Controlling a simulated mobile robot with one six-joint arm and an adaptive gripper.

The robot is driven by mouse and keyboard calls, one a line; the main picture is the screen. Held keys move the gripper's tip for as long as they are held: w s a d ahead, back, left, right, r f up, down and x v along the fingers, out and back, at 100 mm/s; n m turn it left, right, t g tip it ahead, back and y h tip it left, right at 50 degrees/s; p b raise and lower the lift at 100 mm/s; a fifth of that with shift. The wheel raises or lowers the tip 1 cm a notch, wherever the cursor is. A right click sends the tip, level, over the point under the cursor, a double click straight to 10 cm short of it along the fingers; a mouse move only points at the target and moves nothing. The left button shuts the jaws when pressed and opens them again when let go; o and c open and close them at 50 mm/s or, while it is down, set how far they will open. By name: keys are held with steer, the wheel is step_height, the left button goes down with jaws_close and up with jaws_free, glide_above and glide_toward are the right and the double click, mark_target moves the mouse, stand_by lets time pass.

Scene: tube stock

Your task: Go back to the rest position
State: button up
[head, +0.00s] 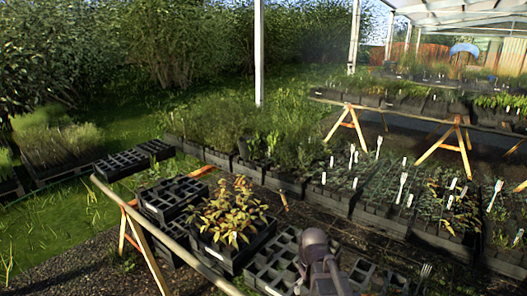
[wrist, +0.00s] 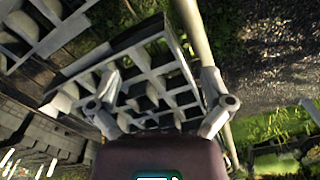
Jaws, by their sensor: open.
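My gripper (wrist: 161,88) shows in the wrist view with its two grey fingers spread wide apart and nothing between them. Beyond the fingers lies an empty black cell tray (wrist: 150,62), seen at a tilt. Whether the fingers touch the tray I cannot tell. In the head view a dark part of my arm (head: 316,246) rises at the bottom middle, in front of black cell trays (head: 276,256). The fingers cannot be made out there.
A wooden rail (head: 150,222) on trestle legs edges the near bench. A yellow-leaved plant (head: 232,213) stands in a black tray on it. Stacked black trays (head: 172,197) are to its left. Crates of seedlings with white labels fill the right. Grass and gravel lie open at left.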

steer(key=s+d+m, duration=0.3)
steer(key=s+m, duration=0.2)
steer(key=shift+s+f+m, duration=0.2)
steer(key=shift+s+m, duration=0.05)
steer(key=shift+m, duration=0.05)
